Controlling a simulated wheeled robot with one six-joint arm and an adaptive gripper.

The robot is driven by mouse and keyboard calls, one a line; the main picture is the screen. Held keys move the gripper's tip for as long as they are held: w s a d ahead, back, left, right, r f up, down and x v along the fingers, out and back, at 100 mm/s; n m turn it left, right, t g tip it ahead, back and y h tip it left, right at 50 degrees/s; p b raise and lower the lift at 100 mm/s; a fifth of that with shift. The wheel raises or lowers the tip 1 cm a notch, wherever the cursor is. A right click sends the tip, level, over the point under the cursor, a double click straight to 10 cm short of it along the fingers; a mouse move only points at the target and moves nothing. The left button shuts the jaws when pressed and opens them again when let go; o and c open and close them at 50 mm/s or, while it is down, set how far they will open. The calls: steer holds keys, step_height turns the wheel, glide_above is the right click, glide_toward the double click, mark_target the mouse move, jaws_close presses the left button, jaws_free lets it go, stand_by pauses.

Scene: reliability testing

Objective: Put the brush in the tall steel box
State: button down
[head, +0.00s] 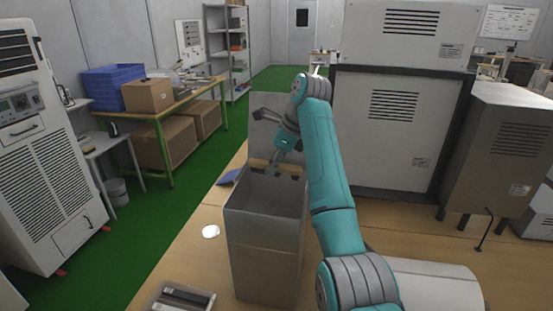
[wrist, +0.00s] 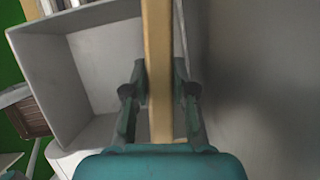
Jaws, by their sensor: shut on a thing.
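The tall steel box (head: 263,255) stands on the wooden table in the head view, open at the top, with a grey panel (head: 266,125) upright behind it. My gripper (head: 275,160) is over the back part of its opening. It is shut on the brush (wrist: 158,50), whose pale wooden length runs between the fingers in the wrist view. A small wooden piece of the brush also shows by the fingers in the head view (head: 258,164). The brush's bristles are not clearly visible. I cannot tell whether the brush touches the box.
A white disc (head: 211,231) and a blue item (head: 229,177) lie left of the box. A tray with dark strips (head: 180,298) is at the table's front. Large grey cabinets (head: 395,110) stand behind on the right. The table is mostly clear right of my arm.

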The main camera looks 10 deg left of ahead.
steer(key=c, duration=0.9)
jaws_free()
steer(key=shift+o, duration=0.2)
